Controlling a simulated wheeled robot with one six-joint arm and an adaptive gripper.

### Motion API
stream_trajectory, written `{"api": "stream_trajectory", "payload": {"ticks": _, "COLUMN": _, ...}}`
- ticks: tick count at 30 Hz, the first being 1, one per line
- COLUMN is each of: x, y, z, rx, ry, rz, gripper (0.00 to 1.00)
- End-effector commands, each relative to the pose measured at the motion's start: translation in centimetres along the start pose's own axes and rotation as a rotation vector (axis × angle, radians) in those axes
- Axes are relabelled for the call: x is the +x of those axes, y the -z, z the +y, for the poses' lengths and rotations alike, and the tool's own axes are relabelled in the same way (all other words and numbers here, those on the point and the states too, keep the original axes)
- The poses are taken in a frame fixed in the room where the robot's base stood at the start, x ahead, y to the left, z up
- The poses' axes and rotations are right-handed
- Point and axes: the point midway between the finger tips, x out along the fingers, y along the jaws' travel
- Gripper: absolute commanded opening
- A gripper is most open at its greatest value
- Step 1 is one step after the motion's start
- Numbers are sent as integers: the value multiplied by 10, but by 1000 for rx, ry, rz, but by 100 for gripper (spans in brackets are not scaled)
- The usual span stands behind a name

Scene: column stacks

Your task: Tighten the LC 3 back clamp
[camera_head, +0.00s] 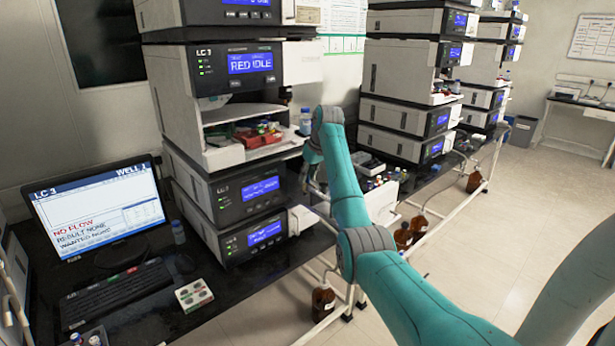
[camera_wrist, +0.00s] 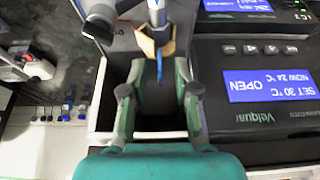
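The LC 3 stack (camera_head: 225,95) stands on the bench left of my arm, with the LC 3 label on its upper module. My gripper (camera_head: 314,172) is at the right side of this stack, mostly hidden behind my wrist. In the wrist view my gripper (camera_wrist: 160,78) has its two fingers spread apart. A tan, nut-like fitting (camera_wrist: 156,46) with a metal cylinder above it and a thin blue piece (camera_wrist: 160,68) below lies at and between the fingertips. I cannot tell contact, or whether this is the back clamp. A module display (camera_wrist: 252,86) beside it reads OPEN, 30 °C set, 24 °C now.
A monitor (camera_head: 98,212) reads LC 3, NO FLOW, RESULT NONE. A keyboard (camera_head: 115,293) and a small pad with coloured buttons (camera_head: 193,295) lie on the bench. Another instrument stack (camera_head: 405,80) stands right of my arm. Brown bottles (camera_head: 323,300) stand low beside the bench. Floor at right is clear.

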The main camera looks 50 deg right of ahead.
Motion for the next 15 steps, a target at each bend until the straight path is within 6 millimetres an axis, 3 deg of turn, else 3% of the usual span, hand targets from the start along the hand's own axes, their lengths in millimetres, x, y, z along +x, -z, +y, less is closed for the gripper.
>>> {"api": "stream_trajectory", "payload": {"ticks": 11, "x": 5, "y": 0, "z": 0, "rx": 0, "ry": 0, "rz": -1, "gripper": 30}}
{"api": "stream_trajectory", "payload": {"ticks": 15, "x": 5, "y": 0, "z": 0, "rx": 0, "ry": 0, "rz": -1, "gripper": 0}}
